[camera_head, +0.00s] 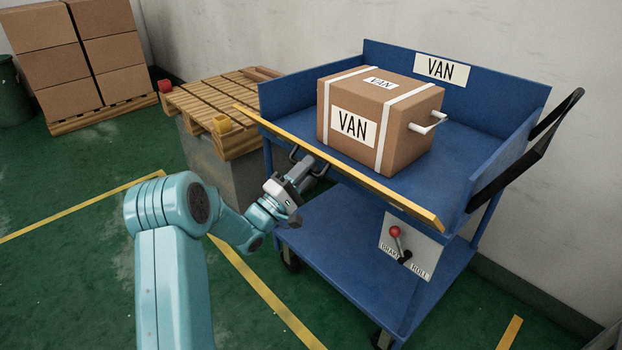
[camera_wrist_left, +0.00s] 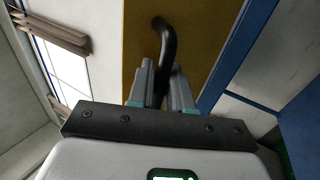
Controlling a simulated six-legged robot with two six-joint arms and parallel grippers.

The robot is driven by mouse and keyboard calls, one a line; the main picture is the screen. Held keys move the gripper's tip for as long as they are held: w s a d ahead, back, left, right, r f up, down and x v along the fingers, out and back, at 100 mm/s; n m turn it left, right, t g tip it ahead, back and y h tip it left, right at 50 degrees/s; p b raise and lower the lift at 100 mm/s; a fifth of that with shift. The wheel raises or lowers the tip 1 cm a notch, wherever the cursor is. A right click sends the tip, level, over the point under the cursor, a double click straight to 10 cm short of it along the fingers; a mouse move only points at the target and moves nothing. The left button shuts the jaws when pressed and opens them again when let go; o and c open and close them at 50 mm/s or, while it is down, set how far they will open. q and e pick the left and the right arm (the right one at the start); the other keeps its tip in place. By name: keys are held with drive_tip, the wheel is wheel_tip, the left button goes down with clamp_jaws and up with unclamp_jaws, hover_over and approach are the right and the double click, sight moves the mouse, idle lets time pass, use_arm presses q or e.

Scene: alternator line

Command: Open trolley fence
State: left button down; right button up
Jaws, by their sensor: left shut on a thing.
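The blue trolley (camera_head: 365,278) stands at the right in the head view, with a VAN-labelled carton (camera_head: 345,92) on its upper deck. The trolley fence (camera_head: 375,190) shows as a long yellow strip along the near side of that deck. Its yellow face (camera_wrist_left: 213,30) fills the middle of the left wrist view. A dark bent handle (camera_wrist_left: 163,40) stands out from this face. My left gripper (camera_head: 312,172) is at the fence's near side, below the strip, and its fingers (camera_wrist_left: 162,88) are shut around the handle. My right gripper is in no view.
A brake lever with a red knob (camera_head: 395,231) sits on a plate below the fence's right part. A slatted wooden table (camera_head: 205,98) stands left of the trolley. Stacked cartons (camera_head: 50,65) are at the back left. The green floor (camera_head: 60,265) at the left is clear.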

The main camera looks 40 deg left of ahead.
use_arm(q)
wheel_tip(320, 180, down, 7)
drive_tip(key=b, duration=0.5)
drive_tip(key=shift+s+b, duration=0.35)
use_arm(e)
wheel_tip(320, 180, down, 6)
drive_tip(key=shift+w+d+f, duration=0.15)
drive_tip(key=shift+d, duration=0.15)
use_arm(q)
drive_tip(key=shift+w, duration=0.1)
drive_tip(key=c, duration=1.2)
unclamp_jaws()
drive_tip(key=shift+w, duration=0.1)
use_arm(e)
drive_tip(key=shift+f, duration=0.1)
use_arm(q)
drive_tip(key=shift+s+f, duration=0.15)
drive_tip(key=shift+s, duration=0.05)
drive_tip(key=p+v, duration=0.2)
drive_tip(key=v, duration=1.4)
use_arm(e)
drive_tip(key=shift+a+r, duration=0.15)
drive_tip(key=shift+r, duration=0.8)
